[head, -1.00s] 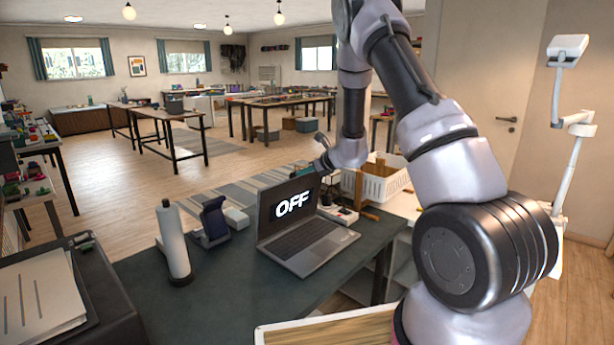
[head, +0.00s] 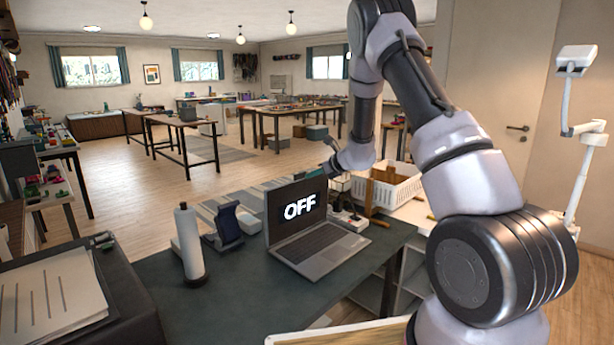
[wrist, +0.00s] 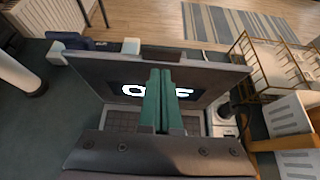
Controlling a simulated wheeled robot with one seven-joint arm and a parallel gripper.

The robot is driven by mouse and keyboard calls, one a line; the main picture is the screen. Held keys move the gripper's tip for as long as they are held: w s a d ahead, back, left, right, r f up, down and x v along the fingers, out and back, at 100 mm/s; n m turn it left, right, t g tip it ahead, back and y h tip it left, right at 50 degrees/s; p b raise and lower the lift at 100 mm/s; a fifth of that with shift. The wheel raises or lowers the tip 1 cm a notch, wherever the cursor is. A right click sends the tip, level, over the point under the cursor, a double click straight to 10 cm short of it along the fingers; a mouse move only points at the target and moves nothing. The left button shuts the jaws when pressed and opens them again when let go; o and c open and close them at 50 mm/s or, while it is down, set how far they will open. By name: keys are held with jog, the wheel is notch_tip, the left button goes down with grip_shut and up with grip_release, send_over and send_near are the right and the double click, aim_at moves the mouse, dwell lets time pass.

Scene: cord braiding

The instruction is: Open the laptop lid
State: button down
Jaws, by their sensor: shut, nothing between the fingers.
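The grey laptop (head: 314,247) stands on the dark table with its lid (head: 297,208) raised to about upright. The lid's screen reads "OFF". In the wrist view the lid (wrist: 110,88) is behind my gripper (wrist: 159,75), whose green fingers are closed together with nothing between them. The fingers cover part of the screen text and some of the keyboard (wrist: 120,121).
Left of the laptop stand a white roll (head: 188,245) and a dark blue phone-like stand (head: 226,226). A white basket (head: 393,187) is at the right behind the laptop. The dark table top (head: 245,300) in front is clear.

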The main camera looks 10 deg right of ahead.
jog(key=w+r+v, duration=0.1)
jog(key=r+v, duration=0.1)
jog(key=v, duration=0.8)
jog(key=s+a+r+n+g+y, duration=0.1)
jog(key=s+a+r+n+g, duration=0.35)
jog(key=s+r+n, duration=1)
jog(key=s+d+r+n+h, duration=0.1)
jog(key=s+n+h, duration=0.1)
jog(key=s, duration=0.6)
jog(key=s+d+r+n+t+h, duration=0.1)
jog(key=s+d+r+n+h, duration=0.1)
jog(key=s+n, duration=0.3)
jog(key=s+d+r+n+t+h, duration=0.1)
jog(key=s+d+n+h, duration=0.1)
jog(key=s, duration=0.9)
jog(key=shift+s+d+r+n, duration=0.2)
jog(key=shift+s+r+n, duration=0.15)
jog(key=shift+n, duration=0.3)
